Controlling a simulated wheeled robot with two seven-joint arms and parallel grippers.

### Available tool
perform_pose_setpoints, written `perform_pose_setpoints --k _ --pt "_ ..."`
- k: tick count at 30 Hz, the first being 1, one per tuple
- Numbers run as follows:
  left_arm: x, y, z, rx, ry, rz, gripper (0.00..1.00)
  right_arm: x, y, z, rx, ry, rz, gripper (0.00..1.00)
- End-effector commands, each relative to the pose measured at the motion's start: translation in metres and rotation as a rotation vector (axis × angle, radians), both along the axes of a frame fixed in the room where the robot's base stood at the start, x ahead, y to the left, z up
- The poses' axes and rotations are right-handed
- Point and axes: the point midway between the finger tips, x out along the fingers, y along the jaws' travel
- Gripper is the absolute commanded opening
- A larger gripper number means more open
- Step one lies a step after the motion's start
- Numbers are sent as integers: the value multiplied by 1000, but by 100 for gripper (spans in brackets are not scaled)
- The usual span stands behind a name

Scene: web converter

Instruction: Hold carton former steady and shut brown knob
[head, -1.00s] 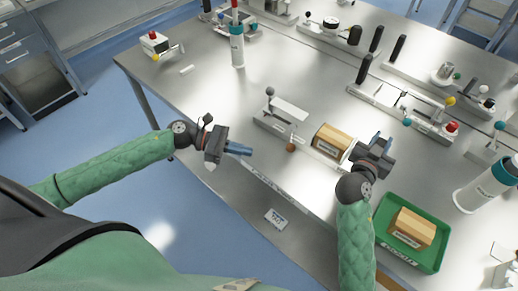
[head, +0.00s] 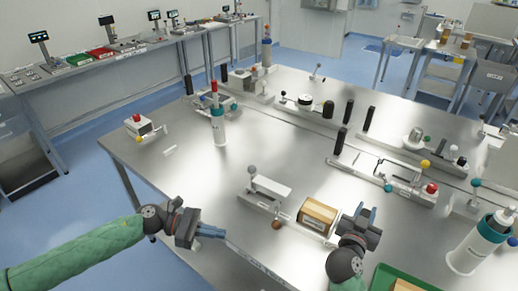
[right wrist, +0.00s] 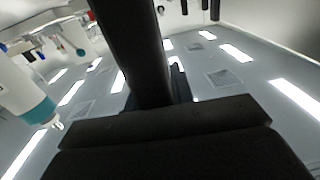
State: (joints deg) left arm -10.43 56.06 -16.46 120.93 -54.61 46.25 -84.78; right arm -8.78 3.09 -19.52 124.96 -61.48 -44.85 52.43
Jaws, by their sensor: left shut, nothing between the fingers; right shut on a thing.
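The carton former (head: 268,196) is a pale metal fixture near the table's front edge, with a grey ball (head: 252,169) on a post. Its brown knob (head: 277,225) is low at the front right. My right gripper (head: 365,211) is shut just right of the carton. What it holds cannot be made out.
A white bottle with a teal collar (head: 483,240) stands at the right, near a green tray (head: 398,280). Another such bottle (head: 218,127) stands at the left. Fixtures with black handles (head: 385,175) line the back. The table left of the former is bare.

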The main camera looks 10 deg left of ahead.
Motion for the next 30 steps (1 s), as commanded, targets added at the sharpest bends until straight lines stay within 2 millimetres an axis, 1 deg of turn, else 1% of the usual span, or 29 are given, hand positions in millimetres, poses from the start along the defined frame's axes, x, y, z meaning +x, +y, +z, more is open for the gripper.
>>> perform_pose_setpoints --k 1,20,21,24,30 --pt "0 0 -2 0 0 0 0 -1 1 -12 1 19 0 0" --pt "0 0 -3 0 0 0 0 0 1 -3 0 14 0 0" --pt "0 0 -3 0 0 0 0 0 1 -3 0 13 0 31" --pt "0 0 -3 0 0 0 0 0 1 -1 -1 11 0 49" --pt "0 0 -2 0 0 0 0 0 0 1 -1 7 0 49"
